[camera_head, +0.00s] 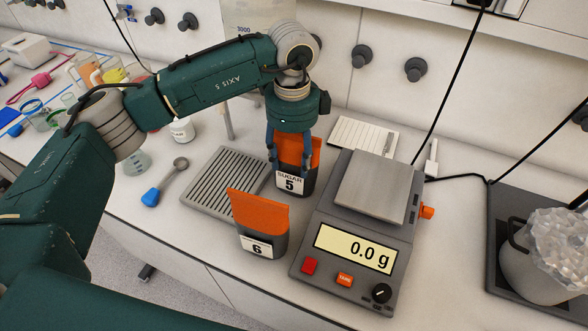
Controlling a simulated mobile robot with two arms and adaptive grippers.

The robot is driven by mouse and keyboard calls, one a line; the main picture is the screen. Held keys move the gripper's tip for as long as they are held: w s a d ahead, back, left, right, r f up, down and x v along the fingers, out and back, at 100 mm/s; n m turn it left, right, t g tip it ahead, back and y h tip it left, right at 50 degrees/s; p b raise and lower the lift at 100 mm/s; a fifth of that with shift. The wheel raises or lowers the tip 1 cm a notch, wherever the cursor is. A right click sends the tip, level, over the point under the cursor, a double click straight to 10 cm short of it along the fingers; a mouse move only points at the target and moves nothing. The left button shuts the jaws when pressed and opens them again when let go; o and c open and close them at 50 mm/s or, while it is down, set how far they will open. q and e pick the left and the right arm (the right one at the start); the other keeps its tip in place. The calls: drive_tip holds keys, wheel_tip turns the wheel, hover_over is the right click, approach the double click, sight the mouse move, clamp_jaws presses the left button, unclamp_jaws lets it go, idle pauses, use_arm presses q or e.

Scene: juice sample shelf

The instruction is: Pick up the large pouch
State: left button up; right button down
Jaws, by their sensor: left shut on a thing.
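The pouch labelled 6 looks bigger in the picture but is also nearer the camera. My right gripper is not in view.
A grey scale (340,240) reading 0.0 g, with an empty pan (375,188), stands close on the right. A ribbed grey tray (208,190) lies left of the pouches. A blue-handled scoop (155,194) lies farther left. A metal bin (530,275) is at far right.

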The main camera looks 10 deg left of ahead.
use_arm(q)
clamp_jaws()
drive_tip(key=shift+r, duration=0.1)
